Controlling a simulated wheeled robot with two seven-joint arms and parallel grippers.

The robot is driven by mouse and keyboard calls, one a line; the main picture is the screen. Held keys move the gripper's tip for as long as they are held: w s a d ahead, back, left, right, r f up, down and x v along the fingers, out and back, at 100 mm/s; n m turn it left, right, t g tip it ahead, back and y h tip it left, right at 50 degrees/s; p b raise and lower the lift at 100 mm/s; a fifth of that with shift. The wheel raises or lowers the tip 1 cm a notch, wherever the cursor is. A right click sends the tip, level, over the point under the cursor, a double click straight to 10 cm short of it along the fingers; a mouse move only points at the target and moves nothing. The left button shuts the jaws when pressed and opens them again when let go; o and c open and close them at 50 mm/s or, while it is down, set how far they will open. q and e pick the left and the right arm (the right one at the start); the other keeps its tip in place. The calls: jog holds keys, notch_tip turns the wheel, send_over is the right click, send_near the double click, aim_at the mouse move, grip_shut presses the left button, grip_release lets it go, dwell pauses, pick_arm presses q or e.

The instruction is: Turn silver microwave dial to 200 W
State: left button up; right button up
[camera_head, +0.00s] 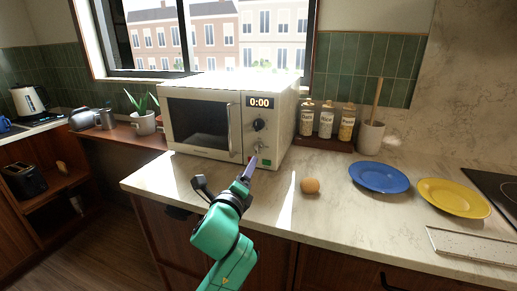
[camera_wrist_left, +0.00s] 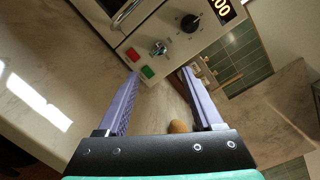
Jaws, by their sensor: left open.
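The white microwave (camera_head: 200,119) stands on the counter with its door shut, and its display (camera_head: 259,102) reads 0:00. Its panel has a black dial (camera_head: 258,125) above a small silver dial (camera_wrist_left: 158,48). Below the silver dial are a red button (camera_wrist_left: 132,54) and a green button (camera_wrist_left: 148,72). The silver dial's power marks are too small to read. My left gripper (camera_wrist_left: 160,74) is open and empty, with its purple fingers pointing at the lower panel. The silver dial lies ahead of the gap between the fingertips, apparently untouched. My right gripper is not in view.
A round brown item (camera_head: 310,186) sits on the counter right of my gripper. Further right are a blue plate (camera_head: 379,177) and a yellow plate (camera_head: 454,198). Several jars (camera_head: 326,122) stand beside the microwave. Counter in front of the microwave is mostly clear.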

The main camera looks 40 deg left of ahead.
aim_at(257, 150)
pick_arm(q)
jog(key=p+x, duration=0.1)
jog(key=x, duration=1.1)
jog(key=shift+w, duration=0.15)
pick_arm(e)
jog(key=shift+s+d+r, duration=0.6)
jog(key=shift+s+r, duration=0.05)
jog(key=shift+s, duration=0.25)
pick_arm(q)
grip_shut()
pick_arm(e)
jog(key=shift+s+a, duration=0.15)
